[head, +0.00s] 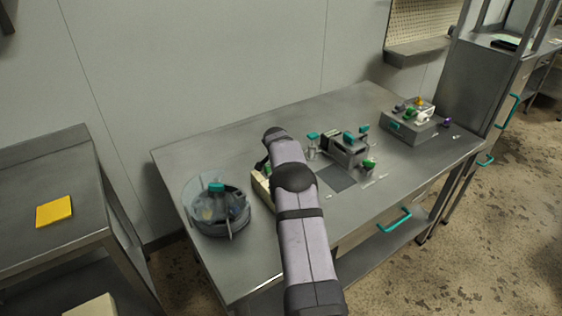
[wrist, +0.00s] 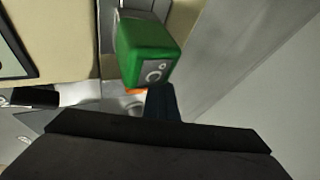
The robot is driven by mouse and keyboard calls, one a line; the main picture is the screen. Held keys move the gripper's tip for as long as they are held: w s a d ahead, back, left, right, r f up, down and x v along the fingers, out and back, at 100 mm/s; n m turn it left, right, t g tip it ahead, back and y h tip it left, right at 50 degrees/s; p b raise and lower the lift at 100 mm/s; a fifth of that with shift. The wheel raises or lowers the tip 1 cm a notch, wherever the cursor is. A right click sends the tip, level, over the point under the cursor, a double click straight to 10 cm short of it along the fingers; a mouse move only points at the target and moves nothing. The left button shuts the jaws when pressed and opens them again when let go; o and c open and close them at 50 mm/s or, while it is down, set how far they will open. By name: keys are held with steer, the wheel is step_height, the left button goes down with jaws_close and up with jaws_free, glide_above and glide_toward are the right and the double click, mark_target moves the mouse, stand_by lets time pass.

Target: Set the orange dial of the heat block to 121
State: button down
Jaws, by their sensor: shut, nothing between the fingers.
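In the wrist view a cream housing (wrist: 60,40), which looks like the heat block, fills the upper left, with a dark-framed panel on it. A small orange sliver (wrist: 134,91), likely the orange dial, shows below a green block (wrist: 148,52); most of it is hidden, and no scale or setting is readable. My gripper (wrist: 162,92) is shut and empty, its dark fingers close beside the orange part; I cannot tell whether they touch. In the head view part of a cream box (head: 262,187) shows left of my arm, which hides the rest.
A round clear-walled device (head: 218,208) stands left of my arm on the steel table (head: 258,270). A grey device with teal parts (head: 346,150) stands to the right, and another grey unit (head: 410,128) farther right. The table's front-right surface is mostly clear.

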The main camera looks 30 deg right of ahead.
steer(key=shift+s+d, duration=0.1)
steer(key=shift+s, duration=0.15)
steer(key=b+v, duration=0.2)
steer(key=v, duration=0.5)
steer(key=shift+w, duration=0.2)
steer(key=c, duration=2.4)
jaws_free()
steer(key=shift+r, duration=0.1)
steer(key=o, duration=0.5)
steer(key=shift+s+r, duration=0.1)
steer(key=shift+r, duration=0.05)
steer(key=shift+o, duration=0.5)
steer(key=shift+m+g, duration=0.4)
steer(key=shift+m, duration=0.1)
steer(key=s+d+p, duration=0.2)
steer(key=d+f, duration=0.1)
steer(key=d, duration=0.1)
steer(key=shift+s+d+p, duration=0.1)
steer(key=shift+s+p, duration=0.3)
steer(key=n+y, duration=0.1)
steer(key=n, duration=0.3)
steer(key=a+r+n+y, duration=0.1)
steer(key=n, duration=0.3)
steer(key=r+n+y+p, duration=0.1)
steer(key=n, duration=0.4)
steer(key=shift+s+a+g, duration=0.1)
steer(key=shift+a+g, duration=0.1)
steer(key=shift+g, duration=0.2)
